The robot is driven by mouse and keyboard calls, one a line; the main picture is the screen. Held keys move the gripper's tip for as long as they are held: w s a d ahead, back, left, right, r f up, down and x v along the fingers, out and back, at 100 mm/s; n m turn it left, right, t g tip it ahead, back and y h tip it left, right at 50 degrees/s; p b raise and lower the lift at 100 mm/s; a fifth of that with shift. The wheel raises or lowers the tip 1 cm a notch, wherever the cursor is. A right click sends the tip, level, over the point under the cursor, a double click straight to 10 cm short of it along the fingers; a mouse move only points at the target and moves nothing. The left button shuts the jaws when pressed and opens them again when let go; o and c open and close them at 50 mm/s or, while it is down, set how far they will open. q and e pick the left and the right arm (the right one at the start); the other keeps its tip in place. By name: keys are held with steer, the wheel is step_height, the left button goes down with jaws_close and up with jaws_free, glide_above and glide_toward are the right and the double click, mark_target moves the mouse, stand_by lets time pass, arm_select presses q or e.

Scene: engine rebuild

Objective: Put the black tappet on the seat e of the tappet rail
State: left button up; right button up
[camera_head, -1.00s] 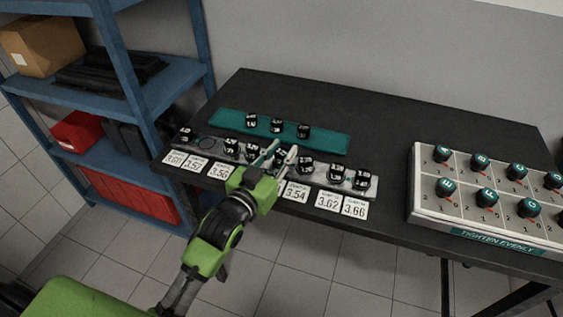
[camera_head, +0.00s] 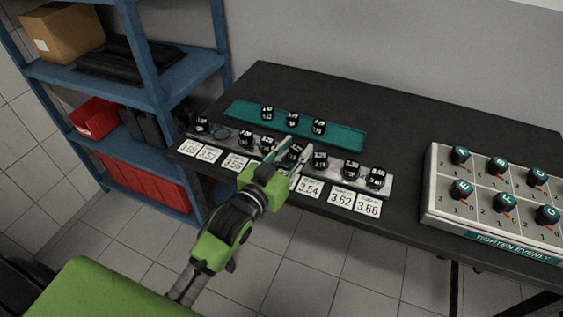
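The tappet rail (camera_head: 333,172) is a grey strip along the table's front edge, holding a row of black tappets with white markings. An empty ring-shaped seat (camera_head: 222,134) shows near its left end. My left gripper (camera_head: 298,145) points down at the middle of the rail, its fingers on either side of a black tappet (camera_head: 293,153). The fingers look slightly apart from it, and its base is partly hidden by them. Another black tappet (camera_head: 319,160) stands just right of the fingers. The seat letters are not readable. My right gripper is not in view.
A teal mat (camera_head: 342,138) behind the rail holds three black tappets. White number cards (camera_head: 341,198) lie along the front edge. A panel of lettered knobs (camera_head: 432,190) stands at right, and a blue shelf (camera_head: 179,73) at left. The back of the table is clear.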

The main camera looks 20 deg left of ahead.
arm_select(q)
steer(key=s+p, duration=0.1)
steer(key=s, duration=0.2)
steer(key=s+a, duration=0.1)
steer(key=s, duration=0.2)
steer(key=s+p, duration=0.1)
steer(key=s, duration=0.2)
steer(key=shift+s+a+r+p, duration=0.2)
steer(key=shift+a+r+p, duration=0.1)
steer(key=shift+p, duration=0.05)
steer(key=shift+s+a, duration=0.1)
steer(key=shift+s, duration=0.75)
